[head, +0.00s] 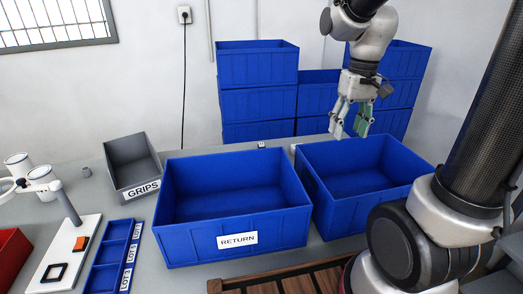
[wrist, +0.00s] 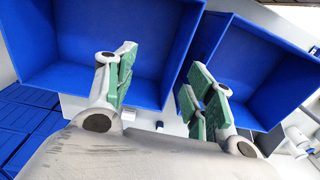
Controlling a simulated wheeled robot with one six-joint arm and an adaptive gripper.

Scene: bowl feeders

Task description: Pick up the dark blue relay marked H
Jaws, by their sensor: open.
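My gripper (head: 350,126) hangs open and empty, high above the back edge of the right blue bin. Its green-padded fingers are spread apart, and they also show in the wrist view (wrist: 160,85). No dark blue relay with a readable H shows in either view. A tiny pale and dark item (head: 262,145) lies on the table behind the bin labelled RETURN; it is too small to identify.
The RETURN bin (head: 238,240) and the right blue bin (head: 375,188) look empty where visible. A grey GRIPS bin (head: 130,165), a lot-labelled blue tray (head: 108,262) and a white stand (head: 68,250) are left. Blue bins (head: 258,103) are stacked behind the table.

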